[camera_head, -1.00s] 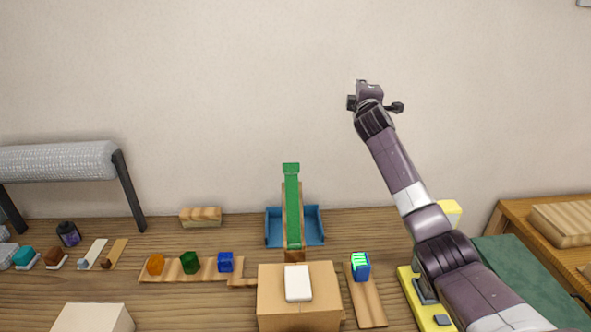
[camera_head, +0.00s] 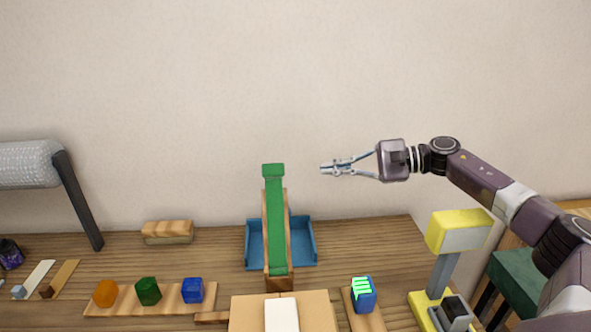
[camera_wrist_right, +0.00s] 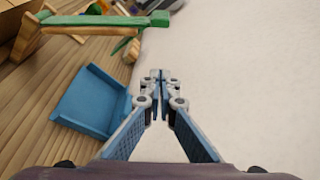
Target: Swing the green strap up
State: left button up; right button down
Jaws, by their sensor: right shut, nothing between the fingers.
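The green strap (camera_head: 274,215) runs along a wooden arm that stands in front of a blue tray (camera_head: 303,262) on the table. Its top end shows as a wider green tab, upright against the wall. The strap also shows in the right wrist view (camera_wrist_right: 98,21), near the top left, with the blue tray (camera_wrist_right: 92,103) below it. My right gripper (camera_head: 323,169) is shut and empty. It points left and hovers in the air to the right of the strap's top end, apart from it. It also shows in the right wrist view (camera_wrist_right: 158,76). My left gripper is not in view.
A cardboard box (camera_head: 245,312) with a white block (camera_head: 281,315) stands in front of the strap. A blue holder (camera_head: 366,296) and a yellow device (camera_head: 459,231) stand to the right. A wooden board (camera_head: 125,304) with coloured pieces lies left. The air around the strap's top is clear.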

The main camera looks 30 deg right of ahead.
jog(key=w+a+p, duration=0.3)
jog(key=a+p, duration=0.5)
jog(key=a, duration=0.1)
jog(key=shift+r, duration=0.35)
jog(key=shift+w, duration=0.2)
